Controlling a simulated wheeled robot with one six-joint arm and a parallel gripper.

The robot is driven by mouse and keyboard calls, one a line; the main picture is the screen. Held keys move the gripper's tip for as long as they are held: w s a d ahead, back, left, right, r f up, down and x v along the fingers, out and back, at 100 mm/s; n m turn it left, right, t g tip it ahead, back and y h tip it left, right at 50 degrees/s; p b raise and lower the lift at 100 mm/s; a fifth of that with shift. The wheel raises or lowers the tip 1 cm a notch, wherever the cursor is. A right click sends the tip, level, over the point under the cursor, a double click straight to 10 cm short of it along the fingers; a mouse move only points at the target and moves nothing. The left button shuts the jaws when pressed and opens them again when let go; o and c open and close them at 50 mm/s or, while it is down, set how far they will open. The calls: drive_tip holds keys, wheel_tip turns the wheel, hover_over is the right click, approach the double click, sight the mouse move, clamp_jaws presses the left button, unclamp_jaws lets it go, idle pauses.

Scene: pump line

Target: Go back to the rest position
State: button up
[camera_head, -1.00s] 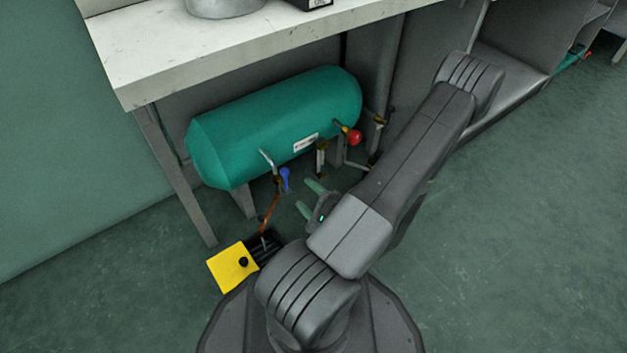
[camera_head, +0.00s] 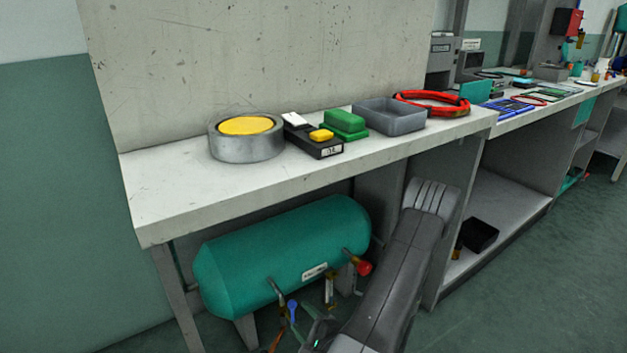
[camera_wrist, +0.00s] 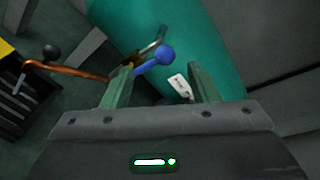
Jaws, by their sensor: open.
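My gripper (camera_wrist: 160,88) is open in the wrist view, its two green fingers apart. The blue valve handle (camera_wrist: 160,56) shows just beyond the fingertips, close to the left finger; I cannot tell if they touch. Behind it is the green tank (camera_wrist: 205,45) with a white label (camera_wrist: 180,86). A copper pipe (camera_wrist: 65,70) runs to the left. In the head view the tank (camera_head: 285,255) lies under the bench, with a red knob (camera_head: 363,268) and the blue handle (camera_head: 292,308). My gripper (camera_head: 308,328) is at the bottom edge there, partly cut off.
The bench (camera_head: 165,205) above the tank holds a grey round container (camera_head: 247,150), a black box (camera_head: 318,150), green blocks (camera_head: 345,125), a grey tray (camera_head: 390,116) and a red coil (camera_head: 432,100). A bench leg (camera_head: 180,305) stands left.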

sight(291, 302)
drive_tip(key=shift+x, duration=4.1)
drive_tip(key=v, duration=1.3)
drive_tip(key=x, duration=1.2)
drive_tip(key=shift+w+a, duration=0.25)
drive_tip(key=shift+w, duration=0.1)
drive_tip(key=shift+w+d+m+p, duration=0.25)
drive_tip(key=shift+w+m+p, duration=0.15)
drive_tip(key=shift+w+m, duration=0.1)
drive_tip(key=shift+s+f, duration=0.1)
drive_tip(key=shift+s, duration=0.05)
